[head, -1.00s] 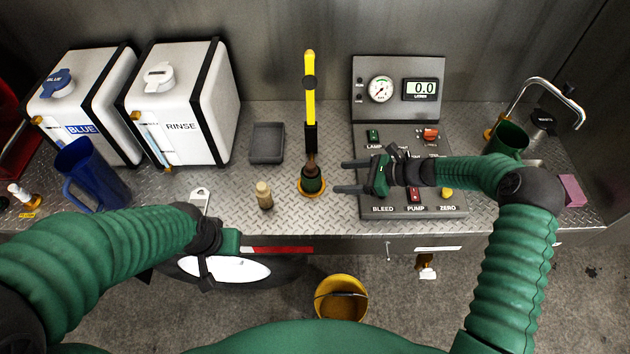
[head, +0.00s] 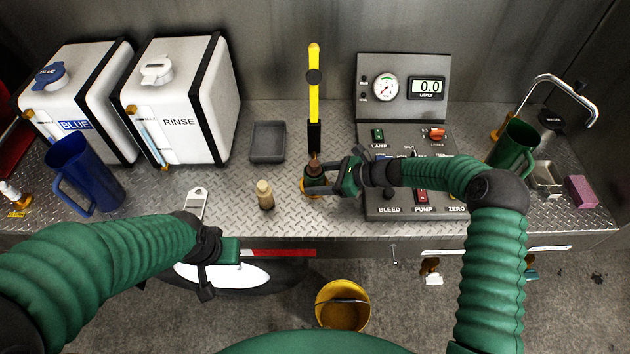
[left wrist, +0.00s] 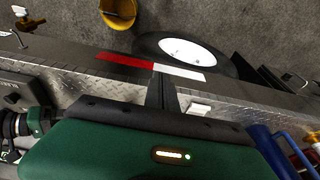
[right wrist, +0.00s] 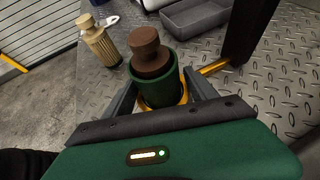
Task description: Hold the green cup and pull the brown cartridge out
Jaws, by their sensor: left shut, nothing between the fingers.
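The brown cartridge (right wrist: 150,50) stands upright in the small green cup (right wrist: 153,85), its brown top above the rim. In the head view the cup (head: 314,180) stands on the bench in front of a yellow-and-black upright handle. My right gripper (head: 322,182) reaches it from the right. In the right wrist view its fingers lie on both sides of the cup; I cannot tell whether they press on it. My left gripper (left wrist: 162,92) is shut and empty at the bench's front edge, left of the cup, away from the cartridge.
A tan bottle-like piece (head: 265,194) stands left of the cup. A grey tray (head: 267,142) lies behind it. The control panel (head: 404,140) is to the right, under my right forearm. A green mug (head: 513,147) stands by the tap. A yellow bucket (head: 343,302) is on the floor.

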